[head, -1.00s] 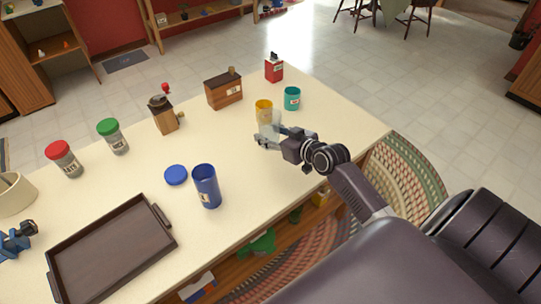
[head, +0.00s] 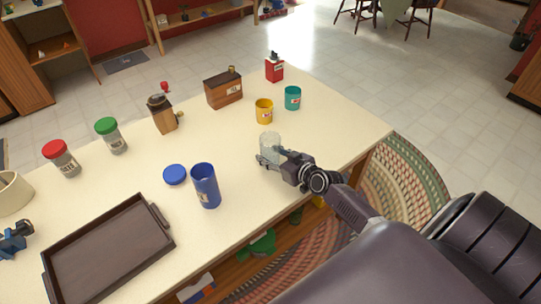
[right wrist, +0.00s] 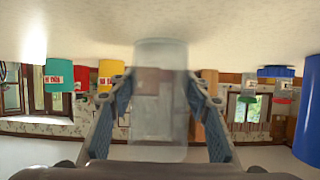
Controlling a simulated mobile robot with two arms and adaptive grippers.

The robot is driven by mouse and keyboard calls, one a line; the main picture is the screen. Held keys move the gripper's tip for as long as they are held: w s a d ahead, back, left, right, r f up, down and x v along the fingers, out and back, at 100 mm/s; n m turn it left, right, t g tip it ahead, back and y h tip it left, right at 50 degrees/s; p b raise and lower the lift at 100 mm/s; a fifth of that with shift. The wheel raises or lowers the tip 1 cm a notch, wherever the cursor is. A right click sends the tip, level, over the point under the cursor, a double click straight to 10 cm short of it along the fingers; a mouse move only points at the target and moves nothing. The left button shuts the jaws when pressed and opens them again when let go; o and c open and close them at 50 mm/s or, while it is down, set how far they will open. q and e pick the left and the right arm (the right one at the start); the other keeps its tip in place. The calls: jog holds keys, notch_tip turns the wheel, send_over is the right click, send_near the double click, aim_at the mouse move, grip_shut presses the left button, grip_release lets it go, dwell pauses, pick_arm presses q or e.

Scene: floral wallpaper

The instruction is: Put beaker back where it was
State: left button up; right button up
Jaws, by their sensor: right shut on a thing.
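The clear glass beaker (head: 269,143) is upright at the table's right part, in front of the yellow cup. My right gripper (head: 268,158) is shut on it from the near side, low over the table. In the right wrist view, which is upside down, the beaker (right wrist: 160,100) stands between the two fingers, its base end close to the tabletop. I cannot tell if it touches the table. My left gripper is not in view.
A yellow cup (head: 264,111) and a teal cup (head: 293,98) stand just behind the beaker. A blue tumbler (head: 206,187) and blue lid (head: 174,174) stand to its left. A dark tray (head: 112,253) lies further left. The table (head: 340,130) is clear right of the beaker.

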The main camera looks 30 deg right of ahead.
jog(key=shift+f, duration=0.25)
jog(key=o, duration=1.4)
jog(key=shift+r, duration=0.15)
jog(key=shift+r, duration=0.25)
jog(key=v, duration=1)
jog(key=shift+f, duration=0.15)
jog(key=shift+v, duration=1)
